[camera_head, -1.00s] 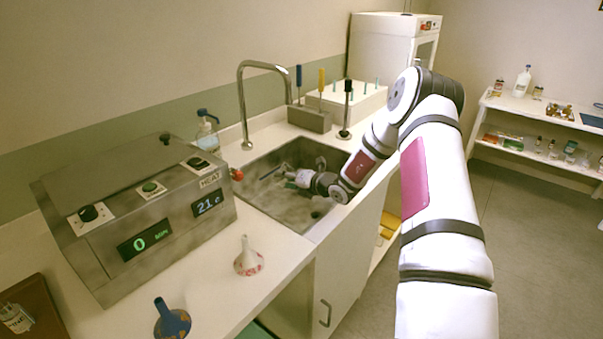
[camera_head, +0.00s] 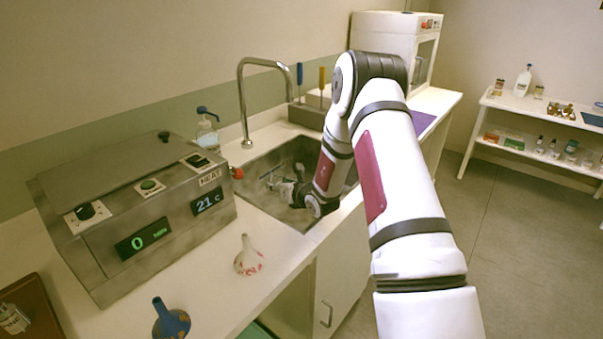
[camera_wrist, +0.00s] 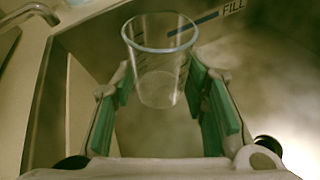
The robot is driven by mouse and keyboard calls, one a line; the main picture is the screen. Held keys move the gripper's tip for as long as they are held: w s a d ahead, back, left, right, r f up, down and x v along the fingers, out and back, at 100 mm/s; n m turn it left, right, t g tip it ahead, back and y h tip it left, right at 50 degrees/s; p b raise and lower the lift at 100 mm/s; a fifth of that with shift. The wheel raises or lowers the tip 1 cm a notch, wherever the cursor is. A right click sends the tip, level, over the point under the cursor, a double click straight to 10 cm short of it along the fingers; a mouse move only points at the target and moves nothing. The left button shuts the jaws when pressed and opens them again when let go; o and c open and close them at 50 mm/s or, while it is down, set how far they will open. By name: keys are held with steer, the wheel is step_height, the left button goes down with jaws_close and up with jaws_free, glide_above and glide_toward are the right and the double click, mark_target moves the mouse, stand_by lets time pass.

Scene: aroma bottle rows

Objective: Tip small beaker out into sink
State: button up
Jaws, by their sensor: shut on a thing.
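The small beaker (camera_wrist: 158,62) is clear glass or plastic with faint marks on its side. In the wrist view it sits between the green pads of my gripper (camera_wrist: 160,88), which is shut on it. I see no clear contents in it. In the head view my gripper (camera_head: 284,189) is down inside the steel sink (camera_head: 300,153). The beaker is too small and partly hidden there to tell its tilt. In the wrist view the sink wall with a blue line and the word FILL (camera_wrist: 233,7) is behind the beaker.
A curved tap (camera_head: 241,100) stands behind the sink. A heater box (camera_head: 140,215) with dials is left of it, with a red knob (camera_head: 237,173) by the rim. A soap bottle (camera_head: 206,130) is behind.

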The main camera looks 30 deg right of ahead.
steer(key=shift+a+f+n+h, duration=0.2)
steer(key=shift+a+n+h, duration=0.2)
steer(key=shift+a+n, duration=0.1)
steer(key=shift+a+r+n+b, duration=0.2)
steer(key=shift+a+n+b, duration=0.1)
steer(key=shift+a, duration=0.05)
steer(key=shift+r, duration=0.1)
steer(key=a+r+b, duration=0.2)
steer(key=b, duration=0.1)
steer(key=shift+a, duration=0.1)
